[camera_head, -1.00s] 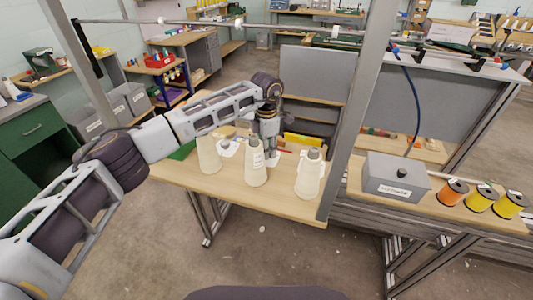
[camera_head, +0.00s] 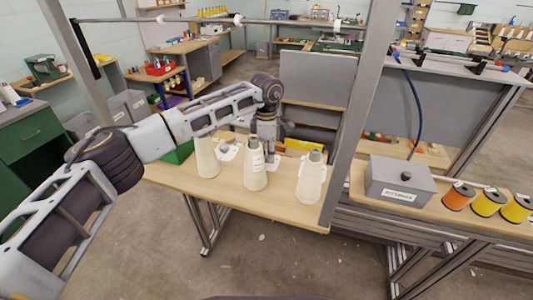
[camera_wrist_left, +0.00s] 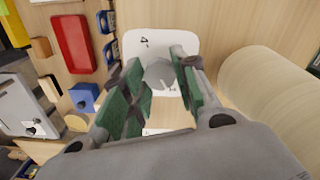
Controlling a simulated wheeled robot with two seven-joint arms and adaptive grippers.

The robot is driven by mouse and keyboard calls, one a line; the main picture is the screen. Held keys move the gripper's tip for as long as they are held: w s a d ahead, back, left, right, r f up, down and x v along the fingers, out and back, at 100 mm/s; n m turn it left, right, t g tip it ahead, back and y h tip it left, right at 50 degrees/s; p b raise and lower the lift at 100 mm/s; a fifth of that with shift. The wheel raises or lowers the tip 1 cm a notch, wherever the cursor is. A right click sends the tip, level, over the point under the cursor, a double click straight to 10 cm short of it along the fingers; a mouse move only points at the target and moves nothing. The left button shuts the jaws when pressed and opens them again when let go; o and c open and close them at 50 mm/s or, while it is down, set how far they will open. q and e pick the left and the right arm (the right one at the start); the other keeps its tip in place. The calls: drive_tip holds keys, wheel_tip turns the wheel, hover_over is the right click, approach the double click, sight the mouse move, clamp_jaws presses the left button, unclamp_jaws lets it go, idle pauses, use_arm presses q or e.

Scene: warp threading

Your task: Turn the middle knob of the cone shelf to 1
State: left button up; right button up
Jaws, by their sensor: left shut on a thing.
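The cone shelf (camera_head: 235,203) is a wooden board with three cream yarn cones: a left cone (camera_head: 207,160), a middle cone (camera_head: 255,172) and a right cone (camera_head: 310,180). My left gripper (camera_head: 268,153) points down behind the middle cone. In the left wrist view its green-padded fingers (camera_wrist_left: 158,85) are shut on a grey knob (camera_wrist_left: 160,72). The knob sits on a white dial plate (camera_wrist_left: 168,42) with a "4" mark at its upper left. The other dial marks are mostly hidden or unreadable. My right gripper is not in view.
A cone (camera_wrist_left: 275,90) stands close beside the gripper in the left wrist view. A grey upright post (camera_head: 350,130) stands right of the shelf. Beyond it are a grey labelled box (camera_head: 400,183) and orange and yellow spools (camera_head: 488,203).

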sight(267, 155)
use_arm(q)
drive_tip(key=o, duration=1)
drive_tip(key=shift+o, duration=0.2)
wheel_tip(267, 155, up, 12)
idle(0.5)
